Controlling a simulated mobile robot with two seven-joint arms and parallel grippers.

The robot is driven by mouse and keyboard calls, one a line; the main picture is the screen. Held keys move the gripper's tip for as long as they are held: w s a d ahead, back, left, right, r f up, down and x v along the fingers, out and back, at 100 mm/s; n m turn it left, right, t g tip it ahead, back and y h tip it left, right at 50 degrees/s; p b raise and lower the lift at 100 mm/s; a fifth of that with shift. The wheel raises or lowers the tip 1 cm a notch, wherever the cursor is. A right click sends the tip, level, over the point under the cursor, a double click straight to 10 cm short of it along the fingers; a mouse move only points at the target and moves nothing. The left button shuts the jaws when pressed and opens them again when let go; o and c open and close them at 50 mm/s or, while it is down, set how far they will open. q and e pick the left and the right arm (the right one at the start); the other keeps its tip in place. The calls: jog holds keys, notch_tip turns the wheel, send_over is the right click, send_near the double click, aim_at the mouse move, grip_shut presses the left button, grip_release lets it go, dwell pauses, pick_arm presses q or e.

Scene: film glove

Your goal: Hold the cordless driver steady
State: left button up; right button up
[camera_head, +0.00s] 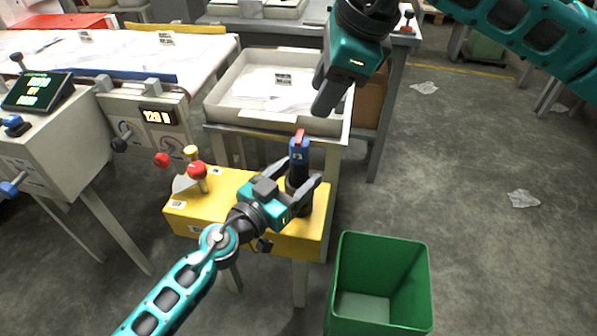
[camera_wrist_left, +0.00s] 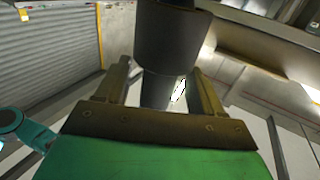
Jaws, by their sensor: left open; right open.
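The cordless driver (camera_head: 299,152) stands upright at the yellow stand, with a blue upper part, a red tip and a dark lower body. My left gripper (camera_head: 302,174) is open, with its fingers on either side of the dark body. In the left wrist view, the driver's dark cylinder (camera_wrist_left: 172,40) rises between the two open fingers (camera_wrist_left: 160,72); whether they touch it cannot be told. My right gripper (camera_head: 323,95) is open and empty, above the white tray and higher than the driver.
A green bin (camera_head: 383,246) stands at front right. A control box with a lit display (camera_head: 158,117) is at left.

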pick_arm(q)
jog(key=shift+w+d, duration=0.35)
jog(key=shift+w, duration=0.15)
jog(key=shift+c, duration=0.5)
